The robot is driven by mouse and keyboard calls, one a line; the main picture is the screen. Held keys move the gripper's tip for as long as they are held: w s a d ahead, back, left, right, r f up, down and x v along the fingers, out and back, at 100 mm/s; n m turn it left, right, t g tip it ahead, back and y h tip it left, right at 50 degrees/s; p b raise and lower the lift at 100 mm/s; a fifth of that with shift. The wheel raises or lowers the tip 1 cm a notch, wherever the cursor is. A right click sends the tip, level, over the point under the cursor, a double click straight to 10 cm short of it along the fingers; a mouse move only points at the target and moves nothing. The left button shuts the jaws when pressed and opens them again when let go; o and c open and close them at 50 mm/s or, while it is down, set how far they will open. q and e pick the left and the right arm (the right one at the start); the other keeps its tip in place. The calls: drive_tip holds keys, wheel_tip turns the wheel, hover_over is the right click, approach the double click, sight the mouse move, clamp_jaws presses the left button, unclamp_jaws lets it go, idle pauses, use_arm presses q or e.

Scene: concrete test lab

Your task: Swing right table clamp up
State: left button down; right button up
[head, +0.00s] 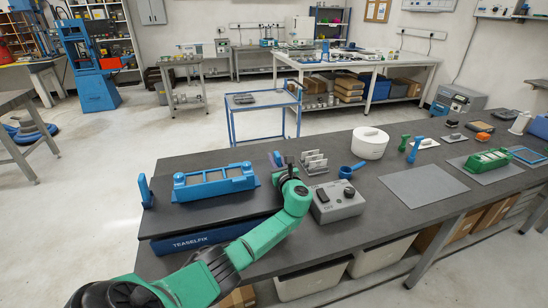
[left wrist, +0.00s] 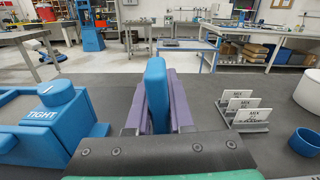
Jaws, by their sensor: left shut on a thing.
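My left gripper (head: 280,163) is at the right end of the dark jolting table (head: 215,212), whose blue front reads "TEASELFIX". In the left wrist view its purple fingers (left wrist: 157,108) are shut on the blue right table clamp (left wrist: 156,80), one finger on each side. The clamp's blue part rises above the fingertips; its lower end is hidden by the gripper. The left table clamp (head: 145,191) stands upright at the table's other end. A blue mould (head: 214,181) lies on the table between them; its knob marked "TIGHT" (left wrist: 55,105) shows at left in the wrist view. My right gripper is not in view.
A grey control box (head: 338,205) stands close to the right of my left arm. A grey mat (head: 411,187) lies bare farther right.

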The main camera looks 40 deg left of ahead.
use_arm(q)
drive_tip(key=shift+f, duration=0.15)
drive_tip(key=c, duration=0.8)
unclamp_jaws()
drive_tip(key=shift+d, duration=0.1)
drive_tip(key=shift+s+d, duration=0.3)
drive_tip(key=shift+d, duration=0.15)
drive_tip(key=b+v, duration=0.1)
drive_tip(key=v, duration=1.2)
drive_tip(key=shift+s+d, duration=0.15)
drive_tip(key=shift+d, duration=0.15)
